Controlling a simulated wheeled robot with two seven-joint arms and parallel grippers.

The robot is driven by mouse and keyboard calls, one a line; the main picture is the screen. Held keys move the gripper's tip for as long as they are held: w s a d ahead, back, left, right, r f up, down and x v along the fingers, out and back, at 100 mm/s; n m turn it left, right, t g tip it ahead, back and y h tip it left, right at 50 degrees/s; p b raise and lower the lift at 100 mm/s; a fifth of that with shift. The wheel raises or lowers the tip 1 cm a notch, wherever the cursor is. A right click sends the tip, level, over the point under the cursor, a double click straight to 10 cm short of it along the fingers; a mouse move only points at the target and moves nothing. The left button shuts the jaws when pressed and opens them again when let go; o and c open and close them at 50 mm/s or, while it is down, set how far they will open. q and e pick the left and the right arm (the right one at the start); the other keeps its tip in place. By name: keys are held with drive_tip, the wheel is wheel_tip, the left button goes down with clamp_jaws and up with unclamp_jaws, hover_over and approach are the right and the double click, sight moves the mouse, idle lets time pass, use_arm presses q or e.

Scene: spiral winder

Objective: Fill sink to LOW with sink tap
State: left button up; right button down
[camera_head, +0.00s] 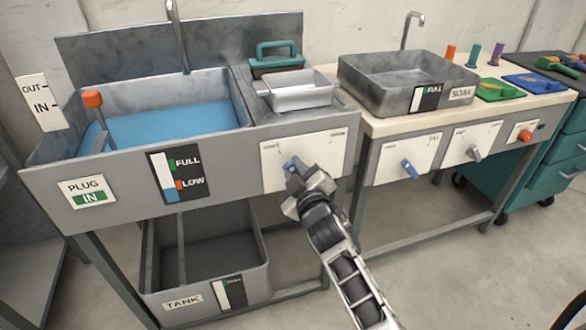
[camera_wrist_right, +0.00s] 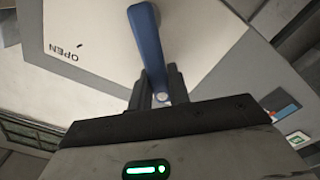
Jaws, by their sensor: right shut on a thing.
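My right gripper (camera_head: 293,173) is at the white panel on the sink's front and is shut on a blue tap handle (camera_head: 288,166). In the right wrist view the blue handle (camera_wrist_right: 147,45) stands up from between the fingers (camera_wrist_right: 160,92), by the word OPEN. The left sink (camera_head: 236,97) holds blue water (camera_head: 160,124) under a grey tap spout (camera_head: 180,45). The level gauge (camera_head: 168,177) on its front has FULL and LOW marks, with blue and red near LOW. The plug sign (camera_head: 86,191) reads IN. My left gripper is out of view.
An orange-topped plug lever (camera_head: 93,99) stands at the sink's left. A grey tray (camera_head: 296,96) and a teal-handled box (camera_head: 277,66) sit right of the water. A tank (camera_head: 157,293) is below. The soak basin (camera_head: 350,73) and another blue handle (camera_head: 409,168) are on the right.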

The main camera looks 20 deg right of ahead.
drive_tip(key=c, duration=1.3)
unclamp_jaws()
drive_tip(key=s, duration=0.7)
drive_tip(key=shift+s+a+p, duration=0.25)
drive_tip(key=shift+a+p, duration=0.15)
